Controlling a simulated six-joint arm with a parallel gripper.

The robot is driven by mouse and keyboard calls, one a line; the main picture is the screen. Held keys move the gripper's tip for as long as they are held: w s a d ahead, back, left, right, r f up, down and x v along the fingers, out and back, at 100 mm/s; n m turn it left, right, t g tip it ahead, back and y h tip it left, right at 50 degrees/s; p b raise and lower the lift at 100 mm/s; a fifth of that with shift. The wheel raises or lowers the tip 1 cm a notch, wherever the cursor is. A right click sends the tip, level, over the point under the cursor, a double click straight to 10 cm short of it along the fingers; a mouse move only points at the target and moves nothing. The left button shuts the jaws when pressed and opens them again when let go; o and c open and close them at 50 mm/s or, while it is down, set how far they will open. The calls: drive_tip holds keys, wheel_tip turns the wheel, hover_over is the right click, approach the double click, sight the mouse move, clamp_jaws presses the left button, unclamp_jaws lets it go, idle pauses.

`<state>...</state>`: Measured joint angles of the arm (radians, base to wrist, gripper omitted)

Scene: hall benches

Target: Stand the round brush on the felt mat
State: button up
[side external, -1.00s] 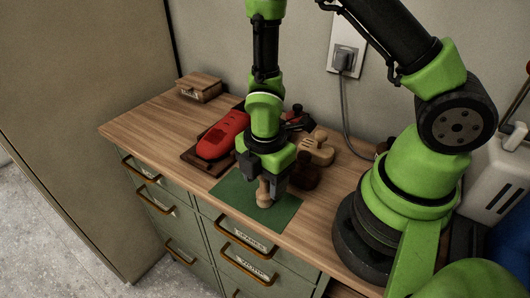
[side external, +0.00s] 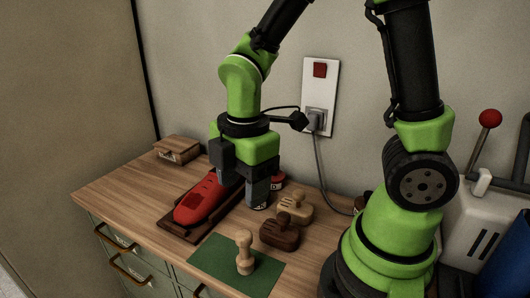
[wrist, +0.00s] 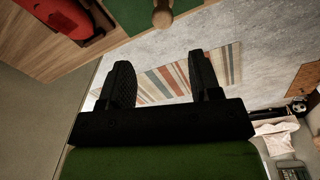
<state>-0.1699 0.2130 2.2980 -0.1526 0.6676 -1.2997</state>
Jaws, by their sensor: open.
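The pale wooden round brush (side external: 244,252) stands upright on the green felt mat (side external: 215,260) near the bench's front edge, knob up. It also shows at the top of the wrist view (wrist: 162,14), with part of the mat (wrist: 137,14). My gripper (side external: 242,184) is open and empty, above and behind the brush and apart from it, over the bench near the red shoe. Its two dark fingers (wrist: 161,78) stand apart in the wrist view with nothing between them.
A red shoe (side external: 205,200) lies on a dark wooden tray left of the mat. A dark brush (side external: 280,234) and a lighter one (side external: 298,208) sit behind the mat. A small wooden box (side external: 177,151) is at the back left. A plugged cable (side external: 322,165) hangs behind.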

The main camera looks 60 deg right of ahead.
drive_tip(key=s+d+r+m+t+y, duration=0.1)
drive_tip(key=s+r+m+t, duration=0.5)
drive_tip(key=r+m, duration=0.7)
drive_tip(key=s+m, duration=0.2)
drive_tip(key=m, duration=0.3)
drive_tip(key=shift+d+m+t+y, duration=0.15)
drive_tip(key=shift+m+t+y, duration=0.15)
drive_tip(key=shift+m+y, duration=0.1)
